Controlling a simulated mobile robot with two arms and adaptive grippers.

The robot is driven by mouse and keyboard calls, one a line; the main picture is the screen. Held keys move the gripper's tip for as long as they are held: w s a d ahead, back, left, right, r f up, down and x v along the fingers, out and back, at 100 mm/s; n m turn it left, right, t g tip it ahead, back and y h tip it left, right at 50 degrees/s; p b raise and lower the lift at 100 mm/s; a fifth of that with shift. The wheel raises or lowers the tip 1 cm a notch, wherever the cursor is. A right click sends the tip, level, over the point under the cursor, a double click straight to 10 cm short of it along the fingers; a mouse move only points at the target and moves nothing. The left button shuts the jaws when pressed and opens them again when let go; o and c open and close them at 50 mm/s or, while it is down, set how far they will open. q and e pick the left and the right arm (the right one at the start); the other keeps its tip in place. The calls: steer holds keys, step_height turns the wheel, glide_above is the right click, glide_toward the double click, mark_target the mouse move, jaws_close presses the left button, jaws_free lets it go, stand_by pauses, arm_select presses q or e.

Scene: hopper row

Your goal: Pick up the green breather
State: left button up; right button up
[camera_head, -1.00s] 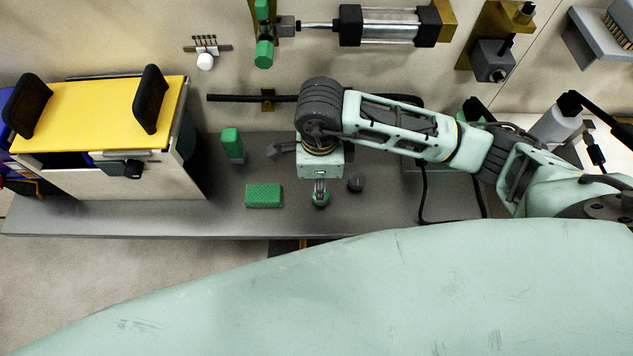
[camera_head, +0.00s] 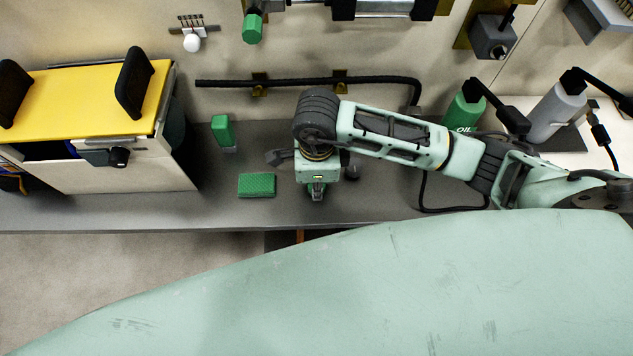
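My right gripper (camera_head: 317,195) comes in on the arm from the right and points down over the grey shelf. A small green piece (camera_head: 310,187), perhaps the green breather, sits right at its fingers and is mostly hidden by them. I cannot tell whether the fingers are closed on it. Other green things are apart from the gripper: an upright green piece with a pale grey base (camera_head: 221,130), a flat textured green block (camera_head: 256,185) lying to the gripper's left, and a green cylinder (camera_head: 252,28) on the wall fitting. My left gripper is not in view.
A dark round knob (camera_head: 352,170) is close at the gripper's right. A yellow-topped box (camera_head: 95,98) fills the left of the shelf (camera_head: 120,212). A black pipe (camera_head: 300,84) runs along the wall. A green oil bottle (camera_head: 463,112) and a grey bottle (camera_head: 556,112) stand at the right.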

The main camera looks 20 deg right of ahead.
steer(key=c, duration=0.4)
steer(key=shift+o, duration=0.2)
steer(key=shift+r, duration=0.1)
steer(key=shift+r, duration=0.25)
step_height(320, 180, up, 4)
steer(key=p, duration=0.2)
steer(key=shift+f+p, duration=0.15)
steer(key=shift+p, duration=0.25)
steer(key=s+d+r+p, duration=0.3)
steer(key=s+d+r, duration=0.3)
steer(key=d, duration=0.3)
steer(key=shift+s+r, duration=0.3)
steer(key=shift+s, duration=0.4)
